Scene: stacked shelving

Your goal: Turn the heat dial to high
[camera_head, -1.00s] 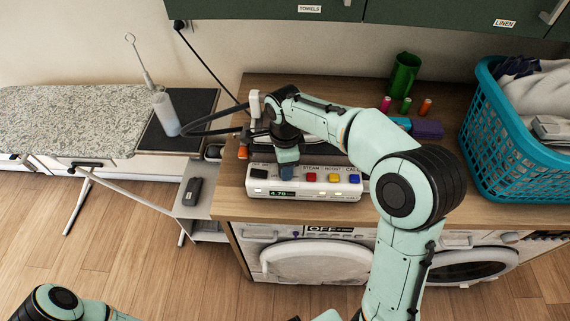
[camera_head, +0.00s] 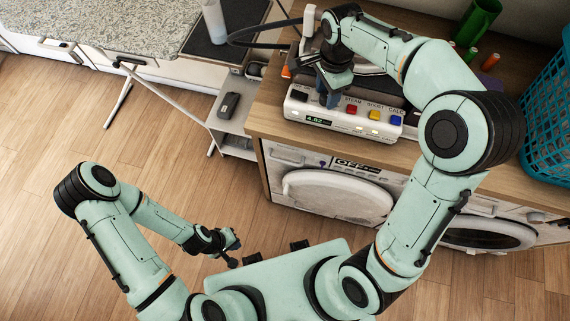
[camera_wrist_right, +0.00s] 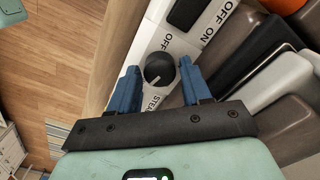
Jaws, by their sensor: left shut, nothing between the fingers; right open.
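The black round dial (camera_wrist_right: 158,68) shows in the right wrist view on the white panel of the steam station (camera_head: 345,117). A light pointer line is on it, with the labels OFF and STEAM beside it. My right gripper (camera_wrist_right: 159,74) is open, its blue fingers on either side of the dial; I cannot tell whether they touch it. In the head view my right gripper (camera_head: 332,98) hides the dial. The station's green display (camera_head: 318,119) reads about 4.82. My left gripper (camera_head: 232,250) is shut and empty, low over the floor, away from the station.
Red, yellow and blue buttons (camera_head: 374,115) sit right of the gripper. A black OFF/ON switch (camera_wrist_right: 186,14) is near the dial. A cable (camera_head: 262,32) loops behind. A washing machine (camera_head: 335,192) stands under the counter. A blue basket (camera_head: 545,125) is at the right.

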